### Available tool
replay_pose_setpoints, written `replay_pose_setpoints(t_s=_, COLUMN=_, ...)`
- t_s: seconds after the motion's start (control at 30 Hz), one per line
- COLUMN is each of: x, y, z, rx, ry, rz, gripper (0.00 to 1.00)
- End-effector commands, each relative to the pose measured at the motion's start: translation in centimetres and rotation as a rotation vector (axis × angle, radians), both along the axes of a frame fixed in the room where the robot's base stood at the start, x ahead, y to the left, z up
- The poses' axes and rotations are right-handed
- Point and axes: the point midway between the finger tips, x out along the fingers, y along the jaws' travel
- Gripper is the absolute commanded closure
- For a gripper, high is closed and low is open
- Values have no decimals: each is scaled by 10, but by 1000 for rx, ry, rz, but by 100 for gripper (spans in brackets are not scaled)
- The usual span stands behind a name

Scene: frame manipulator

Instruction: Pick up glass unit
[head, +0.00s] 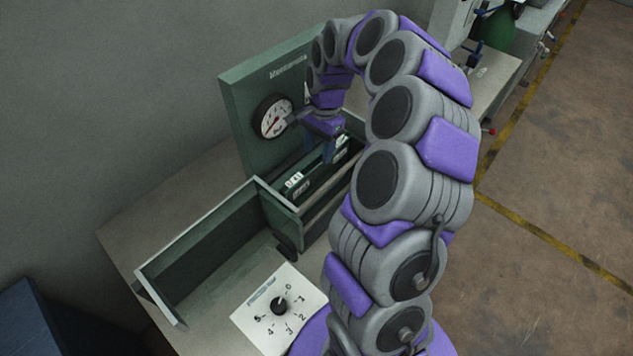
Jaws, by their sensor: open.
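My gripper (321,149) points down over the green machine and is open. Its dark fingers reach down close to a long dark unit (308,184) with white labels, which lies in a slot of the machine and is probably the glass unit. I cannot tell whether the fingers touch it or are just above it. My arm and gripper hide part of the unit's far right end and of the slot.
The green machine has an upright back panel (240,98) with a round gauge (273,117). An open green tray (155,283) extends left. A white dial plate (255,320) is in front. Bare bench top (130,232) lies left. Other equipment (497,65) stands at the back right.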

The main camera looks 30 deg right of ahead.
Motion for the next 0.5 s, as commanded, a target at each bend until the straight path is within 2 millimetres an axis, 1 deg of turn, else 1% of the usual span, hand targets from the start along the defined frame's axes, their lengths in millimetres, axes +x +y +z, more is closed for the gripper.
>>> replay_pose_setpoints(t_s=0.13, x=-3, y=3, z=-15, rx=4, ry=4, rz=1, gripper=47)
replay_pose_setpoints(t_s=0.33, x=-4, y=7, z=-43, rx=2, ry=2, rz=0, gripper=47)
replay_pose_setpoints(t_s=0.4, x=-5, y=8, z=-48, rx=2, ry=1, rz=-1, gripper=47)
replay_pose_setpoints(t_s=0.5, x=-5, y=8, z=-50, rx=1, ry=0, rz=-1, gripper=47)
